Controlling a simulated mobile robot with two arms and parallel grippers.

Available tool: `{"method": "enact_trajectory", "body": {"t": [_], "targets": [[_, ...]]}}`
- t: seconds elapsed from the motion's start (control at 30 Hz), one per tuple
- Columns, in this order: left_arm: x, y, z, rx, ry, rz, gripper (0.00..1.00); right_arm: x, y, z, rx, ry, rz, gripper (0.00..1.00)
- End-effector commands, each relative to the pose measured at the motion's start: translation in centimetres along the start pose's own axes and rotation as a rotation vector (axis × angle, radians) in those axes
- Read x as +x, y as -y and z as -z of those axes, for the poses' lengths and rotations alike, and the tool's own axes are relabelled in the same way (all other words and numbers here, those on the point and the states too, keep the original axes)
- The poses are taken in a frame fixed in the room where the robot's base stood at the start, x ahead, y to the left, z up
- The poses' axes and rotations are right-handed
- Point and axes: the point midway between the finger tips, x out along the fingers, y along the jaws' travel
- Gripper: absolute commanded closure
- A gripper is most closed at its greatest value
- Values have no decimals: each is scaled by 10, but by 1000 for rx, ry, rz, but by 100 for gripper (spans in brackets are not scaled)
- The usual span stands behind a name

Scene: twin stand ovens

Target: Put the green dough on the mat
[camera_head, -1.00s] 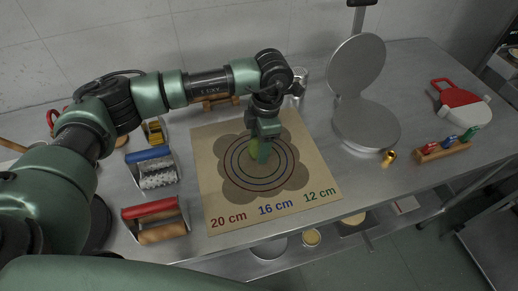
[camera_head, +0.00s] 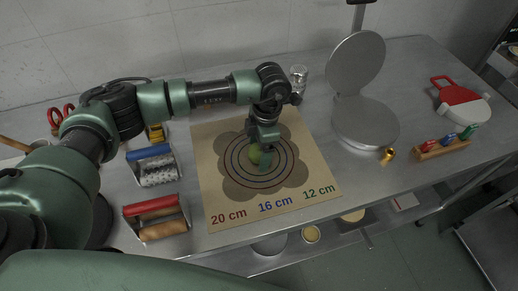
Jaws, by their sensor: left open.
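The green dough (camera_head: 256,154) is a small ball at the middle of the mat's printed rings. The mat (camera_head: 215,205) is a tan sheet with dark rings, a flower-like brown shape and the labels 20 cm, 16 cm and 12 cm. My left gripper (camera_head: 264,160) points down over the centre of the rings, right at the dough, and partly hides it. Its jaws are open. I cannot tell whether a finger touches the dough. My right gripper is not in view.
An open round metal press (camera_head: 366,124) stands right of the mat. Rollers in metal holders (camera_head: 158,217) lie to its left. A metal shaker (camera_head: 298,78) stands behind. A red and white paddle (camera_head: 462,101) and a wooden rack (camera_head: 443,147) are at the right.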

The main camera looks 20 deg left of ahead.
Motion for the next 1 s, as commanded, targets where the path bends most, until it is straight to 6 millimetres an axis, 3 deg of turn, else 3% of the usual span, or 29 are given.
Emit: {"method": "enact_trajectory", "body": {"t": [0.07, 0.17, 0.63, 0.8, 1.0], "targets": [[-5, 0, 1, 0, 0, 0, 21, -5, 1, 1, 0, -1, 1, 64], [-13, -1, -1, 0, 4, -4, 21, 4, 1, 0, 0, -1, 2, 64], [-105, -1, -1, -1, 3, -3, 21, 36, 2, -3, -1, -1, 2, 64], [-120, 0, 0, 0, 1, -1, 21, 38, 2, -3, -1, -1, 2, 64], [-123, 0, 0, 0, 0, 1, 21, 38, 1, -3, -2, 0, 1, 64]]}}
